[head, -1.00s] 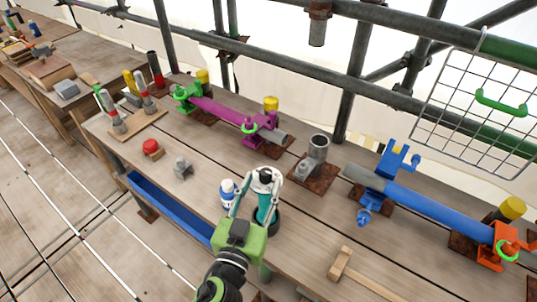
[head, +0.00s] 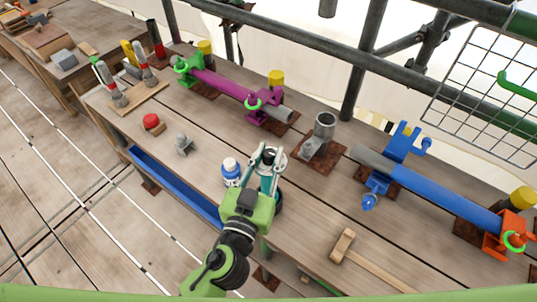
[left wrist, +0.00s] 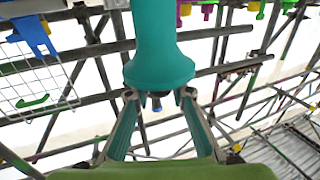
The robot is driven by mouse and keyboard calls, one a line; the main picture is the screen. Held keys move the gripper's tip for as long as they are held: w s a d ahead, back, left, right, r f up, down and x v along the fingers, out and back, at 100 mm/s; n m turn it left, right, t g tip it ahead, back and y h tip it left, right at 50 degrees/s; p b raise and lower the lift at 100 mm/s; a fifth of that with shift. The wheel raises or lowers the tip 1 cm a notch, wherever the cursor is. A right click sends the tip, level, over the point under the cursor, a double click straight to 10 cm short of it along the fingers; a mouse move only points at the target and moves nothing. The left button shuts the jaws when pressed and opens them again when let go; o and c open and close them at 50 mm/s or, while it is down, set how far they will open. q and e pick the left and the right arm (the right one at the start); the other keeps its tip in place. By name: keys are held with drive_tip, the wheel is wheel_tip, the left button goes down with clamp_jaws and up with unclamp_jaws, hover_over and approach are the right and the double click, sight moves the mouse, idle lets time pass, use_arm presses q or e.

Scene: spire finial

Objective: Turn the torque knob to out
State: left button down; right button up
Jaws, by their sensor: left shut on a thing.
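My left gripper (head: 267,158) is over the front of the bench, its fingers around a teal piece with a pale, dark-centred top. In the left wrist view, the teal piece (left wrist: 158,55) has a smooth body with a flared rounded end between the fingertips of my left gripper (left wrist: 160,98). The gripper is shut on it. I see no lettering, so I cannot tell whether this is the torque knob or what setting it has. The fingers and green palm hide part of it in the head view. My right gripper is not in view.
A red knob (head: 151,121) and grey fitting (head: 184,144) are farther left. A wooden mallet (head: 343,244) lies at right. Clamped purple (head: 221,87) and blue (head: 440,196) tubes line the back.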

use_arm(q)
drive_tip(key=shift+m+h, duration=0.3)
drive_tip(key=shift+h, duration=0.2)
